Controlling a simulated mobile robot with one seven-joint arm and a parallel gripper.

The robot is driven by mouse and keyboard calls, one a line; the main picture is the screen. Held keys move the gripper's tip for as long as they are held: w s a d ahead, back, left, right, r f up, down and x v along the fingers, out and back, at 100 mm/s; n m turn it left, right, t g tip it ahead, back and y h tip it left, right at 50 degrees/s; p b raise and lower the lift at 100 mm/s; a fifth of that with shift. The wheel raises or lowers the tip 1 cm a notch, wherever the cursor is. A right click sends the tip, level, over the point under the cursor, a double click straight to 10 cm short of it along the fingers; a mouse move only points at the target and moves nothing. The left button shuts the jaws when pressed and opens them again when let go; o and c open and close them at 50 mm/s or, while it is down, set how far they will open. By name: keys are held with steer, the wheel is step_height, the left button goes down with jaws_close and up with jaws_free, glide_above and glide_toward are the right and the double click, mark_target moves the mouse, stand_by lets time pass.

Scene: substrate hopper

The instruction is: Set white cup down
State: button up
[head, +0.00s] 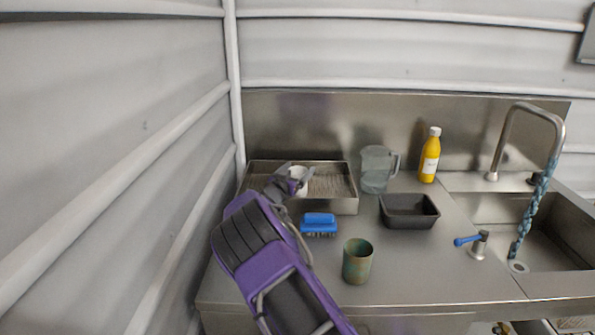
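The white cup (299,175) is at my gripper (297,182), over the steel tray (330,207) at the back left of the counter. My gripper's dark fingers show on both sides of the cup and appear shut on it. The cup looks upright. My wrist and fingers hide part of it. I cannot tell whether its base touches the tray floor.
A blue brush (319,222) and a green-brown cup (357,261) stand in front of the tray. A clear jug (376,169), a black bin (409,211) and a yellow bottle (429,155) are to the right. A sink (545,230) is at far right.

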steer(key=shift+o, duration=0.4)
steer(key=shift+r+p, duration=0.45)
steer(key=shift+r, duration=0.15)
steer(key=v, duration=1.2)
